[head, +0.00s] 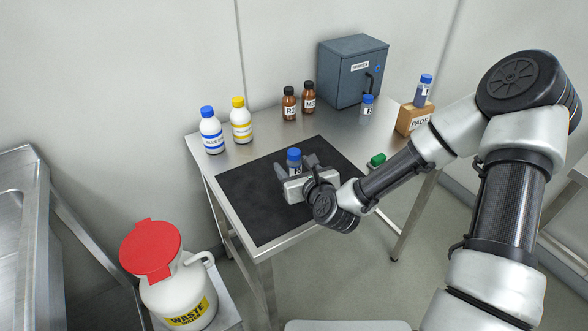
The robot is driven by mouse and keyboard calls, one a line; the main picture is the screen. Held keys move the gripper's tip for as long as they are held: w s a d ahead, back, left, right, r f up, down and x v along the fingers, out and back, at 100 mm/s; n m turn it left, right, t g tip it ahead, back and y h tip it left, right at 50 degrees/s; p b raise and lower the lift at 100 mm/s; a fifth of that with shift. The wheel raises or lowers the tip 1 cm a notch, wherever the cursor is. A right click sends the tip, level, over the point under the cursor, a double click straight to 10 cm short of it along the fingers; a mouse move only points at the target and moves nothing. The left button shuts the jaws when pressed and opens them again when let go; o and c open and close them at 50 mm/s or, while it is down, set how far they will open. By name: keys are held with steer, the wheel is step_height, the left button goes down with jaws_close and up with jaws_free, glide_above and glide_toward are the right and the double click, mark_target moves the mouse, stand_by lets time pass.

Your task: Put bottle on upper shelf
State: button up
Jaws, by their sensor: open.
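A small bottle with a blue cap (294,157) and a white label stands upright on the black mat (255,209) on the steel table. My gripper (296,171) is low over the mat with its fingers apart, one on each side of this bottle. My gripper hides the lower part of the bottle, and I cannot tell whether the fingers touch it. Similar blue-capped bottles stand before the grey cabinet (346,76) and on the PADS box (409,120). I see no upper shelf in this view.
White bottles with blue (211,134) and yellow (241,124) caps stand at the back left. Two brown bottles (289,106) stand near the cabinet. A green object (377,160) lies near the right edge. A red-lidded waste container (180,293) stands left of the table.

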steer(key=x, duration=0.5)
steer(key=shift+w+d+r+b, duration=0.1)
steer(key=shift+w+d+b, duration=0.15)
steer(key=shift+b, duration=0.1)
steer(key=shift+c, duration=0.2)
steer(key=c, duration=1.2)
step_height(320, 180, up, 10)
steer(key=p, duration=0.2)
steer(key=s+d+f+m+t+h, duration=0.1)
steer(key=s+d+f+m+h, duration=0.2)
steer(key=d, duration=0.6)
steer(key=s+d+f+m+h, duration=0.1)
steer(key=s+d+m+h, duration=0.15)
steer(key=s+d, duration=0.45)
steer(key=shift+n, duration=0.45)
steer(key=r+p, duration=0.5)
steer(key=w+d+r+p, duration=0.1)
steer(key=r+p, duration=0.3)
steer(key=p, duration=0.1)
steer(key=w+r+p, duration=0.1)
steer(key=r+p, duration=0.4)
steer(key=shift+w+d+r, duration=0.15)
steer(key=shift+d+r, duration=0.15)
steer(key=shift+r, duration=0.1)
